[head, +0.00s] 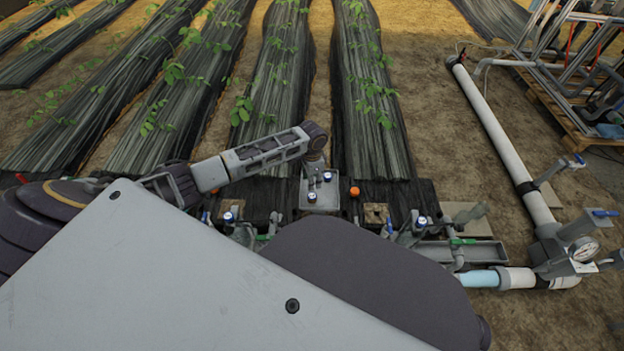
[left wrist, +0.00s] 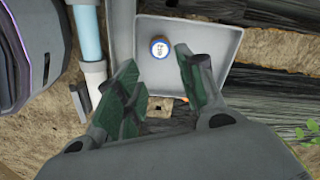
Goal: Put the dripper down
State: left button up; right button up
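A dripper (left wrist: 159,48) with a blue rim and a pale, marked top stands in a light grey tray (left wrist: 222,48), by its left side in the left wrist view. My left gripper (left wrist: 155,62) is open, its green-padded fingers on either side of the dripper in that view, with visible gaps to both. Their height above the tray is unclear. In the head view, my left arm reaches over the tray (head: 319,206), where a blue-and-white dripper top (head: 312,197) shows. A similar blue-and-white top (head: 327,177) sits just behind it, beside my wrist. My right gripper is not in view.
An orange ball (head: 354,191) and a brown block (head: 376,213) lie right of the tray. Valves (head: 421,221) and another grey tray (head: 470,253) are farther right, near a white pipe (head: 505,150). Black-covered plant rows (head: 370,120) lie behind. My body hides the near area.

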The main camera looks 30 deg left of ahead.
pick_arm(q)
jog(key=s+d+f+n+t+h, duration=0.1)
jog(key=s+d+h, duration=0.1)
jog(key=s+d, duration=0.6)
jog(key=s+d+f+t+h, duration=0.15)
jog(key=s+d, duration=0.35)
jog(key=d, duration=0.5)
jog(key=s+a+r+n+t, duration=0.2)
jog(key=s+a+r+n, duration=0.2)
jog(key=s, duration=0.6)
jog(key=shift+r+n+t, duration=0.35)
jog(key=shift+r+n, duration=0.25)
jog(key=shift+r, duration=0.6)
jog(key=shift+w+a, duration=0.1)
